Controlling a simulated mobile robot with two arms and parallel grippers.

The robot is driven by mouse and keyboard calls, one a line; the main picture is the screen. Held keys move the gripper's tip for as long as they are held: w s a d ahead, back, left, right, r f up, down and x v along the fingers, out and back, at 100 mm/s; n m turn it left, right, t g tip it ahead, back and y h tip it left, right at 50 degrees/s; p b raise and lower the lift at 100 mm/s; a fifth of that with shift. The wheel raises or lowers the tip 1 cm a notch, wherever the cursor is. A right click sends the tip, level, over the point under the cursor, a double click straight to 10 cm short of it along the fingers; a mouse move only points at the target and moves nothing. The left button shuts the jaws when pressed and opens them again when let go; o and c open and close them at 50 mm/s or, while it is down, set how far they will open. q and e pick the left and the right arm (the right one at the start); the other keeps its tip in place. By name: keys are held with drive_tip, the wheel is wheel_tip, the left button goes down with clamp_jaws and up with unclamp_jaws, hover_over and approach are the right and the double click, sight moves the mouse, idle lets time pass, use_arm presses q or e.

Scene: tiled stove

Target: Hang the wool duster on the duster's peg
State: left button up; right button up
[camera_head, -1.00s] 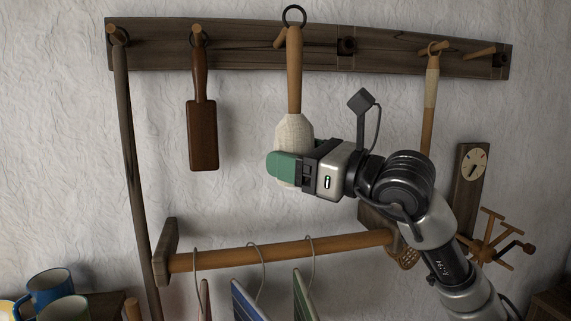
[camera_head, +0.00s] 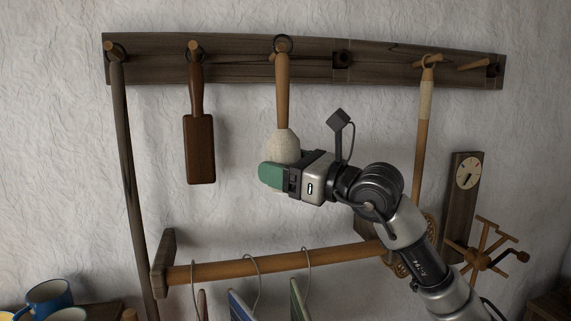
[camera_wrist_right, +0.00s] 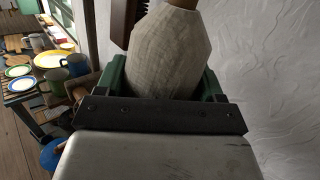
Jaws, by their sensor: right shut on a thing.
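The wool duster hangs handle-up, with a pale wool head (camera_head: 283,145), a wooden handle (camera_head: 282,90) and a dark ring (camera_head: 283,45) at the top. My right gripper (camera_head: 278,176) is shut on the wool head low down; its green fingers also flank the head (camera_wrist_right: 165,55) in the right wrist view. The ring is at the height of the wooden peg rack (camera_head: 310,63), in front of it. The peg there is largely hidden behind ring and handle, so I cannot tell whether the ring is around it. My left gripper is not in view.
A dark wooden paddle (camera_head: 199,150) hangs on the peg to the left, a long dark pole (camera_head: 124,170) further left. A long-handled tool (camera_head: 424,110) hangs right. A wooden rail (camera_head: 270,262) with wire hangers runs below.

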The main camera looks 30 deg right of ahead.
drive_tip(key=shift+w+d+p, duration=0.2)
drive_tip(key=shift+w+p, duration=0.1)
drive_tip(key=shift+w, duration=0.45)
drive_tip(key=shift+w+d+p, duration=0.2)
drive_tip(key=shift+w+p, duration=0.1)
drive_tip(key=shift+w, duration=0.45)
drive_tip(key=shift+w+d+f, duration=0.2)
drive_tip(key=shift+w+f, duration=0.1)
drive_tip(key=shift+w, duration=0.4)
drive_tip(key=o, duration=1.1)
